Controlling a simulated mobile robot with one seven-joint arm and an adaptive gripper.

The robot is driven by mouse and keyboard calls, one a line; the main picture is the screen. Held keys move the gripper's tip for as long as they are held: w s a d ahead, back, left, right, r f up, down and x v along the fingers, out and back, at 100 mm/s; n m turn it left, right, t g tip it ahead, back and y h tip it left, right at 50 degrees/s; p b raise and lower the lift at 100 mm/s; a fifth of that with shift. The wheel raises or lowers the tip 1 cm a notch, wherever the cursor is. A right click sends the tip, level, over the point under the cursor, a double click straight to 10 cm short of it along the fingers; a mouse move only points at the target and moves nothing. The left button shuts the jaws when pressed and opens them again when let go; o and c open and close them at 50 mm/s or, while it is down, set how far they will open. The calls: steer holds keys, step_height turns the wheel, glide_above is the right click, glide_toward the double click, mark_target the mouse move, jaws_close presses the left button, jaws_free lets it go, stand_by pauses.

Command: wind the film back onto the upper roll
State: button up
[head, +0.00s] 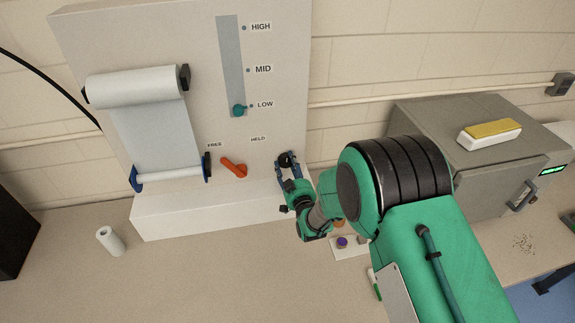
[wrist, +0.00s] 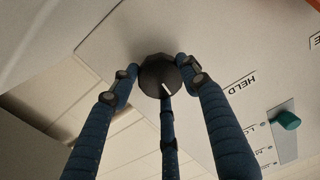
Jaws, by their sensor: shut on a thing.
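The upper roll (head: 135,88) is a thick white roll on the panel's left, and the film (head: 152,132) runs from it down to a thin lower roll (head: 168,178) with blue end holders. A red lever (head: 234,168) sits below FREE and HELD, its upper-left end towards FREE. A teal slider knob (head: 238,110) is at LOW. My gripper (head: 288,163) is at the panel's lower right, shut on a black knob. In the wrist view the dark faceted knob (wrist: 157,73) with a white mark lies between my blue fingers; the fingers partly cover it.
The panel (head: 200,110) stands on a white base block (head: 215,205). A grey machine (head: 455,150) with a yellow-topped block (head: 490,131) is at right. The counter in front of the base is mostly clear.

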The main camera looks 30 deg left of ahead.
steer(key=shift+a+r+n+b, duration=0.1)
steer(key=shift+r+n+b, duration=0.1)
steer(key=shift+n+b, duration=0.35)
steer(key=o, duration=1.1)
steer(key=shift+o, duration=0.2)
steer(key=shift+f, duration=0.1)
steer(key=shift+s, duration=0.1)
steer(key=v, duration=1.2)
